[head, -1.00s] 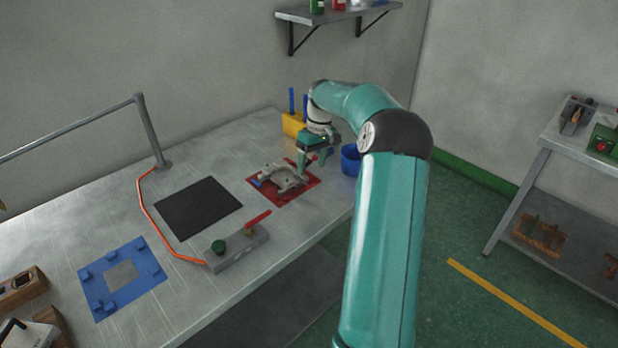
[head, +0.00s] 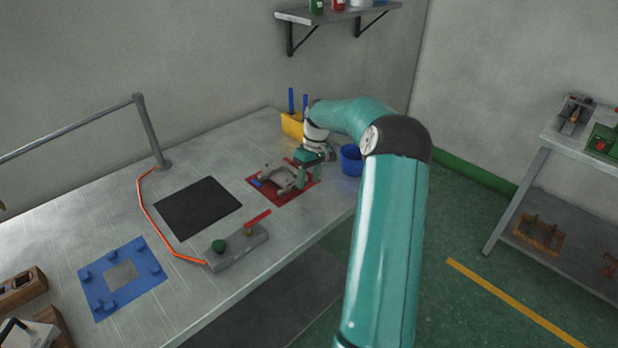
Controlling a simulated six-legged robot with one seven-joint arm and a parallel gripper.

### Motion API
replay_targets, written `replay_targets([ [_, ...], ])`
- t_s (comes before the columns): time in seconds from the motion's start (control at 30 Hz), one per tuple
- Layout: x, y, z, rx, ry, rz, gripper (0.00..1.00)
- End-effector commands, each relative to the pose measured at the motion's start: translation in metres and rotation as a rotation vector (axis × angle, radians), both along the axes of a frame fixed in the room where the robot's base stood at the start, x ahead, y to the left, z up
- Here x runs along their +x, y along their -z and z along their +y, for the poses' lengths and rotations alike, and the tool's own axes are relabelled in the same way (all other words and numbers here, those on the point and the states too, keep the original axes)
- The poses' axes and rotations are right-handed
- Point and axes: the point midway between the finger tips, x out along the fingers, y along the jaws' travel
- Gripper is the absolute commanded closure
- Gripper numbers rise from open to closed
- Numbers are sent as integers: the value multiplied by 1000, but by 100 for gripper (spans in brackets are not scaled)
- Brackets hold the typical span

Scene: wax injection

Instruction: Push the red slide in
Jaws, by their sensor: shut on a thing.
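A grey metal mould (head: 278,178) sits on a red mat (head: 285,202) towards the far right of the table. A small blue part (head: 257,183) shows at its left side. My gripper (head: 310,178) is low at the mould's right side, fingers pointing down. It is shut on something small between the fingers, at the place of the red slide. The slide itself is hidden by the fingers and cannot be told apart from the red mat, so how far it sits in the mould cannot be seen.
A blue cup (head: 350,160) stands close right of my gripper, and a yellow holder (head: 292,124) with blue sticks is behind. A black mat (head: 198,207) lies left. A grey box with a red lever (head: 258,217) and green button is nearer the front edge.

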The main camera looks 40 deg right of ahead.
Motion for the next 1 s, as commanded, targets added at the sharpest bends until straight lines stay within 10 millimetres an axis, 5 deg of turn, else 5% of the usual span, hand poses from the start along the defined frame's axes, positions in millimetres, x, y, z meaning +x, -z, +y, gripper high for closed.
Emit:
replay_targets([
  [0.6, 24, 1, 1, -1, 1, -1, 95],
  [0.63, 24, 1, 1, -1, 0, -1, 52],
  [0.73, 24, 1, 1, -1, 0, -1, 32],
  [1.0, 23, 0, 0, -1, 0, -1, 31],
])
